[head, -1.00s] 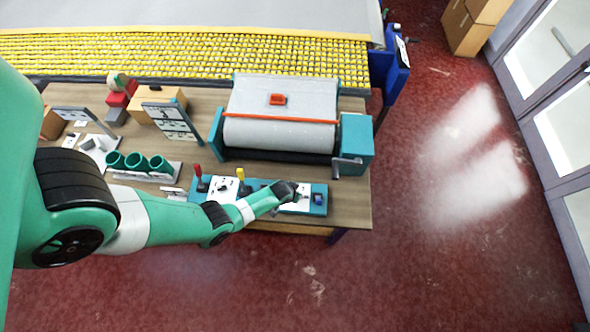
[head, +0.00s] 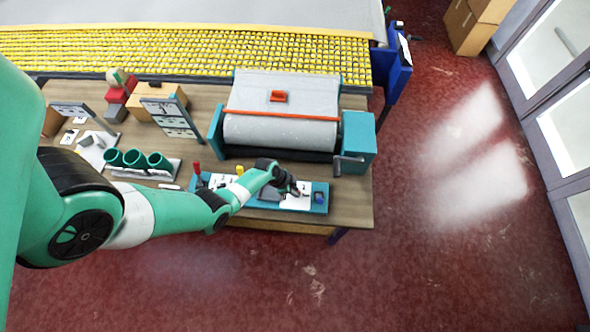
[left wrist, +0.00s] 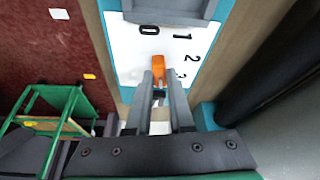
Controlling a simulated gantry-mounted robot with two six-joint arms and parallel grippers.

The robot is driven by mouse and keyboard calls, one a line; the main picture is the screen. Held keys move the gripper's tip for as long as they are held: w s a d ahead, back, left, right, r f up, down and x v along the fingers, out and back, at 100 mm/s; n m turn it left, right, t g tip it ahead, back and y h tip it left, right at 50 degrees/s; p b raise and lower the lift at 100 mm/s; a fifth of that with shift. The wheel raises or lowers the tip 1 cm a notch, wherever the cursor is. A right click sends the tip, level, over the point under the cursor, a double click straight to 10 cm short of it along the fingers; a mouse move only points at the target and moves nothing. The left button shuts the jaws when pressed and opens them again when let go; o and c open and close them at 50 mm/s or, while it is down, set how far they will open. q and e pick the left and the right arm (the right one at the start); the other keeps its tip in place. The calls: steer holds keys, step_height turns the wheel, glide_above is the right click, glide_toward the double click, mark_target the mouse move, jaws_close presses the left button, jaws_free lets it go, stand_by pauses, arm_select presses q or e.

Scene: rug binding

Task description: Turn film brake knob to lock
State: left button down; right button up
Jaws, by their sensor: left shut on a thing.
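The control strip (head: 318,205) lies along the table's front edge, with white dial plates on it. My left gripper (head: 294,190) is over its right-hand plate in the head view and covers part of it. In the left wrist view the white plate (left wrist: 128,50) carries the numbers 0, 1, 2 and a partly hidden 3. An orange knob part (left wrist: 158,68), apparently the film brake knob, sits between the fingertips of my left gripper (left wrist: 159,88), near the 2 and 3. The fingers are shut on it. My right gripper is not in view.
A red lever (head: 197,168) and a yellow lever (head: 240,171) stand on the strip's left part, and a blue knob (head: 319,198) is at its right end. The film roller (head: 280,130) and a crank (head: 348,160) are just behind.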

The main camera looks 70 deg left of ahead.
arm_select(q)
steer(key=shift+m+h, duration=0.4)
steer(key=shift+m, duration=0.7)
steer(key=shift+f, duration=0.1)
steer(key=shift+s, duration=0.1)
steer(key=c, duration=0.8)
jaws_free()
steer(key=p+v, duration=1.1)
steer(key=p, duration=0.1)
steer(key=shift+r, duration=0.35)
